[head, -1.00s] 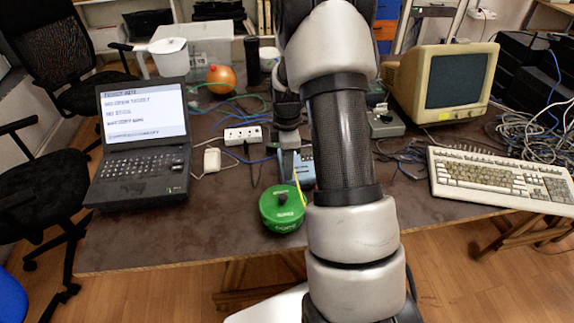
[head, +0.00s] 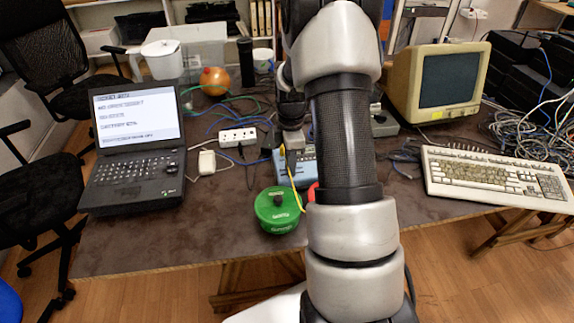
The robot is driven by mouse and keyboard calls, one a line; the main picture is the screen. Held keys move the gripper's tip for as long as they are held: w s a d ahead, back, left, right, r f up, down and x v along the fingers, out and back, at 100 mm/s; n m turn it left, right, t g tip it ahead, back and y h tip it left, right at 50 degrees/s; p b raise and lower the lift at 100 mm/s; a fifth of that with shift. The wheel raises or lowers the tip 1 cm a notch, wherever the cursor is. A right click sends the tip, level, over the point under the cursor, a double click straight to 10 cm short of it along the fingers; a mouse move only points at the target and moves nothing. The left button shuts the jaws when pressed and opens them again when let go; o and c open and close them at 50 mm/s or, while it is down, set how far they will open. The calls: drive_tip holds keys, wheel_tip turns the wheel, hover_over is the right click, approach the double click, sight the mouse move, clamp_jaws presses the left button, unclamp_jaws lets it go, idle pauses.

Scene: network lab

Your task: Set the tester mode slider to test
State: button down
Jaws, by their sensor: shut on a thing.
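The blue tester (head: 284,172) lies on the dark table near the middle, partly hidden behind my arm. A yellow lead (head: 292,178) runs across its left side toward the front. My gripper (head: 291,147) points down at the tester's back part and is shut at the tester. The mode slider is too small and too covered to make out, so its position cannot be read.
A green round tin (head: 278,211) stands just in front of the tester, with a red thing (head: 312,191) beside it. A white power strip (head: 238,136), cables and a laptop (head: 137,145) are left. A keyboard (head: 497,177) and old monitor (head: 437,82) are right.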

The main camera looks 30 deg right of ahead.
drive_tip(key=c, duration=1.8)
unclamp_jaws()
drive_tip(key=shift+o, duration=0.2)
wheel_tip(320, 180, up, 18)
drive_tip(key=p, duration=0.2)
drive_tip(key=shift+f+p, duration=0.25)
drive_tip(key=shift+p, duration=0.05)
drive_tip(key=s+a+r+m+t, duration=0.4)
drive_tip(key=s+a+r+m, duration=0.5)
drive_tip(key=s+a+r, duration=0.4)
drive_tip(key=s+a+m+t, duration=0.25)
drive_tip(key=s+m, duration=0.35)
drive_tip(key=s, duration=0.4)
wheel_tip(320, 180, up, 12)
drive_tip(key=p, duration=1.2)
drive_tip(key=shift+w+a+f+g+p, duration=0.15)
drive_tip(key=shift+w+a+g+p, duration=0.15)
drive_tip(key=shift+a+g, duration=0.15)
